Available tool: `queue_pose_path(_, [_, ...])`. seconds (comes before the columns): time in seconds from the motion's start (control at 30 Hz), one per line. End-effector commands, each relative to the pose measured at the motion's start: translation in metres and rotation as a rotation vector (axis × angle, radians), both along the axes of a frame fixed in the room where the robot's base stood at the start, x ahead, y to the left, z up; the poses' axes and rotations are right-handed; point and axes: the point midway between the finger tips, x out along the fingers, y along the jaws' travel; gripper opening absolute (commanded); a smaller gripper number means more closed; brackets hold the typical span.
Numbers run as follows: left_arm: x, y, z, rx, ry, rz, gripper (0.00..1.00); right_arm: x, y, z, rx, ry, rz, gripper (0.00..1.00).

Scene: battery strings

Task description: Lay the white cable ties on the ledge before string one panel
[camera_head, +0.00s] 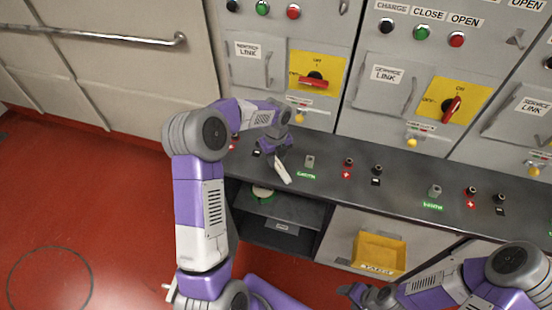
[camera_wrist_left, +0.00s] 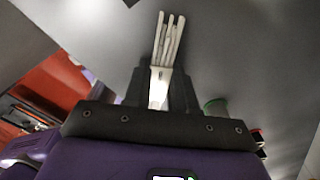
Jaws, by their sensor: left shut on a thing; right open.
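The white cable ties (camera_head: 283,173) are a small pale bundle, held over the dark ledge (camera_head: 405,188) in the head view. In the left wrist view the bundle (camera_wrist_left: 168,42) shows as several white strips pointing away from the fingers. My left gripper (camera_head: 279,155) is shut on them, above the ledge in front of the leftmost full panel (camera_head: 262,73). I cannot tell whether the ties touch the ledge. My right gripper (camera_head: 362,293) is low at the bottom edge of the head view, open and partly cut off, away from the ledge.
Terminals with red and black caps (camera_head: 348,162) and green labels (camera_head: 306,175) stand along the ledge. Below it are an open shelf (camera_head: 285,208) with a round green-rimmed thing (camera_head: 263,192) and a yellow bin (camera_head: 379,252). Yellow switch plates (camera_head: 316,72) are above. Red floor (camera_head: 90,215) is clear at left.

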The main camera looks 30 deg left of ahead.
Motion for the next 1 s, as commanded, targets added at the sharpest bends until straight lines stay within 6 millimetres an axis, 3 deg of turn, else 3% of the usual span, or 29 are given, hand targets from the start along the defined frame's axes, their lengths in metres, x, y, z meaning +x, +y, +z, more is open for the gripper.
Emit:
queue_pose_path(0.03, [0.000, 0.000, -0.003, 0.000, 0.001, 0.000, 0.00, 0.000, 0.000, -0.001, 0.000, 0.000, 0.000, 0.60])
queue_pose_path(0.07, [0.000, 0.000, -0.002, 0.000, 0.001, 0.000, 0.29, 0.000, 0.000, -0.001, 0.000, 0.000, 0.000, 0.60])
queue_pose_path(0.2, [0.000, 0.000, -0.002, 0.000, 0.001, 0.000, 0.50, 0.000, 0.000, -0.001, 0.000, 0.000, 0.000, 0.60])
queue_pose_path(0.57, [0.000, 0.000, 0.003, 0.000, 0.000, 0.000, 0.51, 0.000, 0.000, 0.001, 0.000, 0.000, 0.000, 0.60])
queue_pose_path(0.67, [0.001, 0.000, 0.016, 0.001, -0.003, 0.000, 0.51, 0.000, 0.000, 0.004, 0.000, 0.000, 0.000, 0.60])
queue_pose_path(1.0, [0.001, 0.001, 0.088, 0.001, -0.003, 0.001, 0.51, 0.000, 0.000, 0.018, 0.000, 0.000, 0.000, 0.60])
